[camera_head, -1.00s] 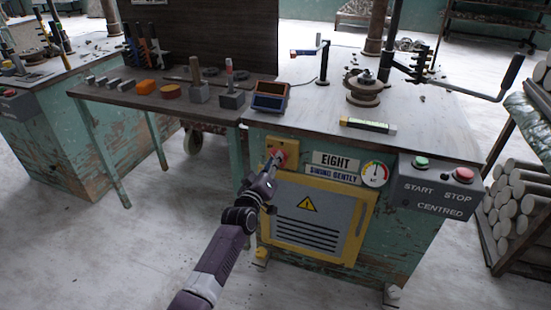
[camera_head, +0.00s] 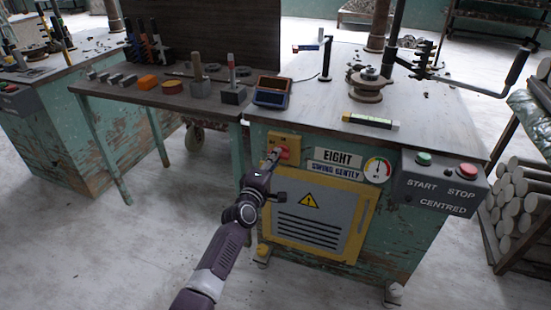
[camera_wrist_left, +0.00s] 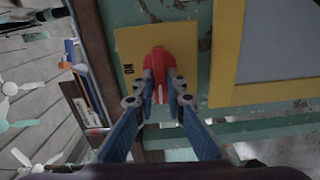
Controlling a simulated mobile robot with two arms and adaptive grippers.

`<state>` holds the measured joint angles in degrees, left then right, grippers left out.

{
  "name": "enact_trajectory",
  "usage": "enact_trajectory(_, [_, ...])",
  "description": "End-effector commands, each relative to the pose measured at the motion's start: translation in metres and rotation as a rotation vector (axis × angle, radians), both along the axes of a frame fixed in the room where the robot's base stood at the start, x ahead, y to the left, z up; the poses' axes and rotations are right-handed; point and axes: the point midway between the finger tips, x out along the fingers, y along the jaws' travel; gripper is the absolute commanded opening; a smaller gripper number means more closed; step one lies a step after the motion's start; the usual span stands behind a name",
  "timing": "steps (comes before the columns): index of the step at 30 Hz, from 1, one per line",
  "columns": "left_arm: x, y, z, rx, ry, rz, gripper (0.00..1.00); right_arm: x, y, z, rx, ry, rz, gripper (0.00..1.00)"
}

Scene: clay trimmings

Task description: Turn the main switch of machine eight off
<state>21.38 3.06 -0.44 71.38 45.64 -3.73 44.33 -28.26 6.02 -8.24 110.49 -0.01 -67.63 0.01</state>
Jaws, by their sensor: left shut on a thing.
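The main switch is a red rotary handle (camera_head: 284,154) on a yellow plate (camera_head: 292,141) at the upper left of machine eight's front, left of the "EIGHT" sign (camera_head: 337,157). In the left wrist view the red handle (camera_wrist_left: 158,66) stands out from the yellow plate (camera_wrist_left: 130,43), with "ON" lettering beside it. My left gripper (camera_head: 275,157) is at the switch; its fingers (camera_wrist_left: 160,92) are shut on the handle from both sides and hide part of it. My right gripper is not in view.
A grey start/stop box (camera_head: 440,184) with green and red buttons is on the machine's right. A yellow-framed door (camera_head: 318,215) with a warning sign lies below the switch. A side table (camera_head: 120,95) with blocks adjoins at left. The floor in front is clear.

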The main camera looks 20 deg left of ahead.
Motion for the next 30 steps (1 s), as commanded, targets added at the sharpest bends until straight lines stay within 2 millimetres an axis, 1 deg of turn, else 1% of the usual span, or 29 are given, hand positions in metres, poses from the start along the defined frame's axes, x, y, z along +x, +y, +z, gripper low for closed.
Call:
enact_trajectory(7, [-0.0004, 0.0, -0.0022, -0.061, 0.004, 0.0, 0.0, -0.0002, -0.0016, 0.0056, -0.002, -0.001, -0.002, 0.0])
enact_trajectory(21, [-0.0004, 0.0, -0.0024, -0.073, 0.005, 0.0, 0.0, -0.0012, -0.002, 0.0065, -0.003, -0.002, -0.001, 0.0])
enact_trajectory(22, [-0.0004, 0.0, -0.0025, -0.073, 0.005, 0.0, 0.15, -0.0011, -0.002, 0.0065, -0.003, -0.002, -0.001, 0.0])
enact_trajectory(26, [-0.0004, 0.0, -0.0022, -0.071, 0.004, 0.0, 0.29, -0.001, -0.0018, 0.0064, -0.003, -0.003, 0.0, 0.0])
enact_trajectory(30, [-0.0002, 0.0001, -0.0016, -0.07, 0.003, 0.0, 0.29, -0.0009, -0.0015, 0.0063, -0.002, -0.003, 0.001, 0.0])
